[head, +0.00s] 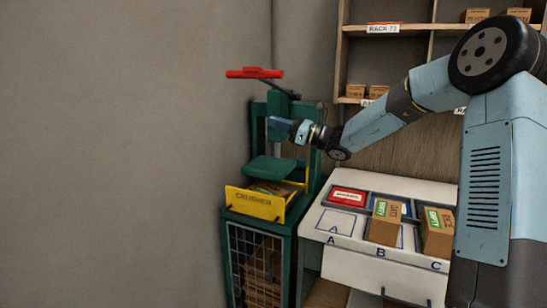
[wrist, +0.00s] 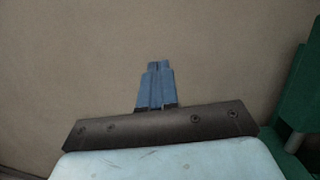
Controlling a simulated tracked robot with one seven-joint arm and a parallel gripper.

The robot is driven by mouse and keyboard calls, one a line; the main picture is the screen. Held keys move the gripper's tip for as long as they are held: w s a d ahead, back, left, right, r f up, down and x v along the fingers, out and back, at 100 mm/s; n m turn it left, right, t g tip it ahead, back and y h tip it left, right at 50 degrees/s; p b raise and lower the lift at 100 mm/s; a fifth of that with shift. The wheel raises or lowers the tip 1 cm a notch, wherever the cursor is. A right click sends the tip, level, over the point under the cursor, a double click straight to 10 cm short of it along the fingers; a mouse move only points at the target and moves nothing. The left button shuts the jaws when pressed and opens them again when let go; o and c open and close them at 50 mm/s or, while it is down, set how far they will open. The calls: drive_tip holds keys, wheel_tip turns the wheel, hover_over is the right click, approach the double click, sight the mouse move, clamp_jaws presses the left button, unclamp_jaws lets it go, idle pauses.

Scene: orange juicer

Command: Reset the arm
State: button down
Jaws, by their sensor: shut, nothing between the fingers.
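My gripper (head: 279,123) is at the end of my outstretched arm, in front of the green juicer's upper frame in the head view. In the wrist view its blue fingers (wrist: 155,84) are together with nothing between them. The juicer (head: 262,211) is a green press with a red handle (head: 254,73) on top and a green press plate (head: 271,169) below my gripper. A yellow panel marked "CRUSHER" (head: 254,204) fronts its tray, which holds something brown, partly hidden. Whether my gripper touches the juicer frame cannot be told.
A white table (head: 330,260) right of the juicer has spots marked A, B and C. A red box (head: 347,197) lies behind A; brown boxes stand at B (head: 385,222) and C (head: 438,231). Wooden shelves (head: 385,32) with small boxes are behind. A bare wall (head: 120,150) fills the left.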

drive_tip(key=s+a+f+n+g+h, duration=0.1)
drive_tip(key=s+f+n+g+h, duration=0.3)
drive_tip(key=s, duration=0.6)
drive_tip(key=s+f+n+g+h, duration=0.1)
drive_tip(key=s+f+n+h, duration=0.2)
drive_tip(key=s+n+h, duration=0.5)
drive_tip(key=s+d+f+n+t+h, duration=0.1)
drive_tip(key=s+d+n+t+h, duration=0.3)
drive_tip(key=s+d, duration=1.8)
drive_tip(key=s+n+h, duration=0.1)
drive_tip(key=n+h, duration=0.2)
drive_tip(key=shift+s+f+n+h, duration=0.15)
drive_tip(key=shift+s+n+h, duration=0.15)
drive_tip(key=shift+n+h, duration=0.1)
